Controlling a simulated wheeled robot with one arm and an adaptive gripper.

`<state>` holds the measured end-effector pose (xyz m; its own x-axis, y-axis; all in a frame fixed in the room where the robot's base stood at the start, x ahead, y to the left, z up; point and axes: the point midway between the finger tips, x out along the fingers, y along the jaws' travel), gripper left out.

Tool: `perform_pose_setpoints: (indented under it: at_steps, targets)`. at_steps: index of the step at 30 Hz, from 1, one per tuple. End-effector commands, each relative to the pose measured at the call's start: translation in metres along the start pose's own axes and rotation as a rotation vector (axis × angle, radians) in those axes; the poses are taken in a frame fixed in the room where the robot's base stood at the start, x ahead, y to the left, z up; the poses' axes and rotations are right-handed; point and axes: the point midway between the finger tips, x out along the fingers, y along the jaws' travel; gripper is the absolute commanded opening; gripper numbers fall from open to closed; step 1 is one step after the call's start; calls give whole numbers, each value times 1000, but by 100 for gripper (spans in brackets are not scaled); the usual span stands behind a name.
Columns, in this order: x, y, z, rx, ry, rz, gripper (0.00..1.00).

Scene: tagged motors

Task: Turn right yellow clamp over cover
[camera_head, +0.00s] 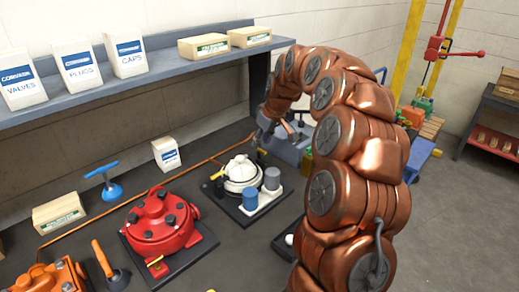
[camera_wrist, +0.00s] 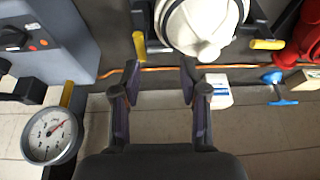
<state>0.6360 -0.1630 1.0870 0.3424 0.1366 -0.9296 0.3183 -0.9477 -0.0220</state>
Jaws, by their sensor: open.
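The white motor cover (camera_head: 242,170) sits on a dark base plate in the middle of the bench. It shows at the top of the wrist view (camera_wrist: 203,25). One yellow clamp (camera_head: 217,174) is left of the cover in the head view and right of it in the wrist view (camera_wrist: 267,44). My gripper (camera_wrist: 159,74) is open and empty. Its left fingertip appears just below that clamp in the wrist view.
A red motor (camera_head: 160,223) stands left of the white one. Blue and grey cylinders (camera_head: 250,199) stand close in front of the cover. A gauge (camera_wrist: 49,135) and a grey box (camera_wrist: 45,40) are at the wrist view's left. A shelf (camera_head: 130,88) overhangs the back.

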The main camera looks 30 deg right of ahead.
Motion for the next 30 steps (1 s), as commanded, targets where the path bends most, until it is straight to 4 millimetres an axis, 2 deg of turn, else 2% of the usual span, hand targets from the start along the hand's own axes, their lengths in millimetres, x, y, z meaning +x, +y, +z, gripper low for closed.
perform_pose_setpoints:
  at_steps: [3,6,14,24,30]
  targets:
    - [2,20,-4,3,14,19,44]
    - [4,26,-5,1,17,25,44]
    - [20,26,-5,0,13,22,44]
    - [66,26,-6,0,13,22,44]
    - [82,27,-5,2,13,22,44]
